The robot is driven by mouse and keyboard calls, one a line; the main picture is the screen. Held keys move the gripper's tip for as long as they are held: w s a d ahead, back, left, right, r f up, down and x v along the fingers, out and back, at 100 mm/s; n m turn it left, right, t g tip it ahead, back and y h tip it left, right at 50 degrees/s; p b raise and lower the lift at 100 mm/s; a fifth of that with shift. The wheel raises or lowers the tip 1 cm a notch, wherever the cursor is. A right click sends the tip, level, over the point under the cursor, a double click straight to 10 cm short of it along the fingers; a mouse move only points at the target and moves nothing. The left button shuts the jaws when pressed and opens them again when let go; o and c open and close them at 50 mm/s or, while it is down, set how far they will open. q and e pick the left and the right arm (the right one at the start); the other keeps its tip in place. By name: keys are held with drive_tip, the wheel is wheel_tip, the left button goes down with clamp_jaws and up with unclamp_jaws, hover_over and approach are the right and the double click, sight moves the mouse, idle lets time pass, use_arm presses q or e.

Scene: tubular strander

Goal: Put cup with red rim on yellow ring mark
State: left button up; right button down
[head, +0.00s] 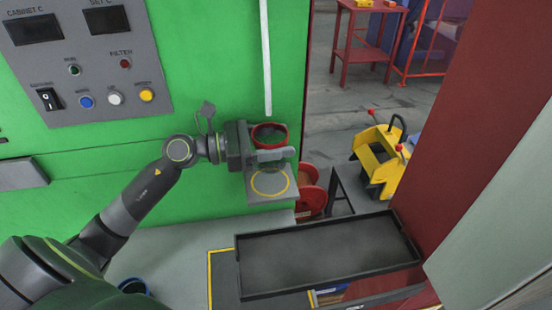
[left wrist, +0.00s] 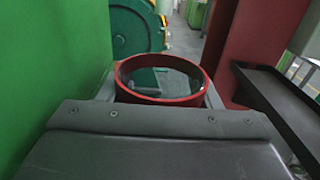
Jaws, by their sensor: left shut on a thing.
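The cup with the red rim (head: 269,129) is held between the fingers of my left gripper (head: 268,153). The ring is on a small grey shelf (head: 285,197) on the cabinet and looks empty. In the left wrist view the red rim (left wrist: 165,72) shows between the two fingers, upright or nearly so. The cup's lower part is hidden by the gripper. How high it is above the shelf I cannot tell. My right gripper is not in view.
A black tray (head: 408,262) stands below, right of the shelf. A control panel (head: 85,60) is on the green cabinet (head: 215,60). A vertical white bar (head: 266,60) is close behind the cup.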

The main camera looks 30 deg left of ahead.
sight(276, 162)
use_arm(q)
wheel_tip(276, 162, down, 5)
drive_tip(key=shift+f, duration=0.2)
drive_tip(key=shift+w+f+p, duration=0.1)
drive_tip(key=shift+f+p, duration=0.05)
drive_tip(key=shift+p, duration=0.35)
drive_tip(key=shift+a+f, duration=0.1)
drive_tip(key=shift+f, duration=0.1)
drive_tip(key=shift+f, duration=0.2)
drive_tip(key=o, duration=1)
drive_tip(key=shift+r, duration=0.1)
drive_tip(key=shift+c, duration=0.2)
drive_tip(key=shift+r, duration=0.1)
